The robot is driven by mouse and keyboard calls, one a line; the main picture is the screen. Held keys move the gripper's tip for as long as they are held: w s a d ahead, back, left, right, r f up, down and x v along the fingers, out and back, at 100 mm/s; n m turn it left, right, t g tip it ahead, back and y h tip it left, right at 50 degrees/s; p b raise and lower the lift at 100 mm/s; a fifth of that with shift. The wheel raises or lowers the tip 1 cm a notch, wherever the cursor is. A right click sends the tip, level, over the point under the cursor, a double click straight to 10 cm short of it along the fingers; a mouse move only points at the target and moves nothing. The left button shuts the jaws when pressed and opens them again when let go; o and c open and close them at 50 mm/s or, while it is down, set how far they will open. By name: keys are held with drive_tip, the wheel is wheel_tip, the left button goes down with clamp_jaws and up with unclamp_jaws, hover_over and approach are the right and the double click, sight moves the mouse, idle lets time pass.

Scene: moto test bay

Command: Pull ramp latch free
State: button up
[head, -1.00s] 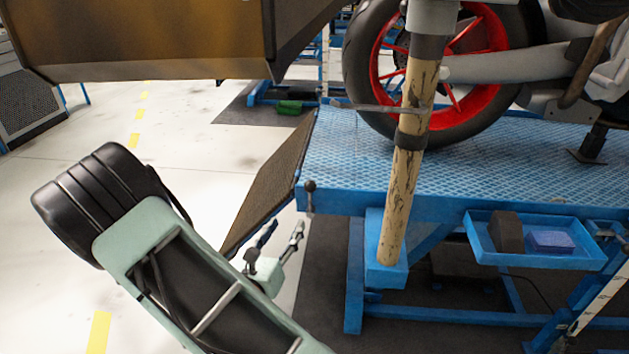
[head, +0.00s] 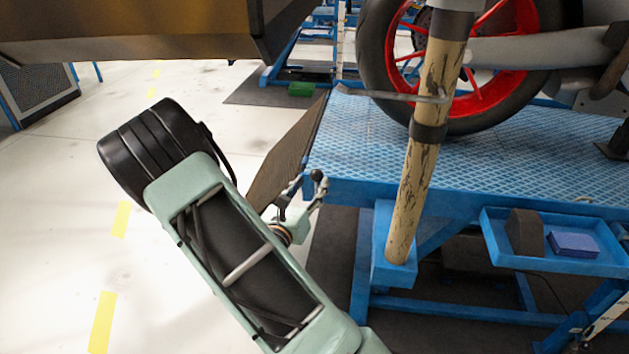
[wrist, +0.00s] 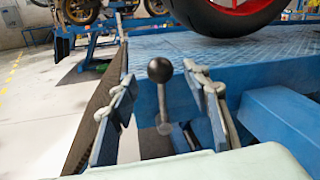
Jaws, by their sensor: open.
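The ramp latch is a grey pin with a black ball knob (wrist: 160,70), at the front left corner of the blue lift table (head: 430,180). In the head view the latch knob (head: 317,175) shows right at my gripper (head: 304,192). In the wrist view my gripper (wrist: 165,100) is open, with one finger on each side of the latch. Gaps show on both sides of the knob and stem. The brown ramp (head: 285,155) slopes down along the table's left edge. The lower end of the latch is partly hidden in the wrist view.
A motorcycle with a red-rimmed wheel (head: 500,95) stands on the table. A scratched tan post (head: 425,150) rises in front of it. A blue tray (head: 490,250) with a dark block and a blue block hangs at right. Open floor lies left.

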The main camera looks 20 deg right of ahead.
sight(314, 179)
drive_tip(key=shift+x, duration=1.65)
drive_tip(key=shift+c, duration=0.2)
clamp_jaws()
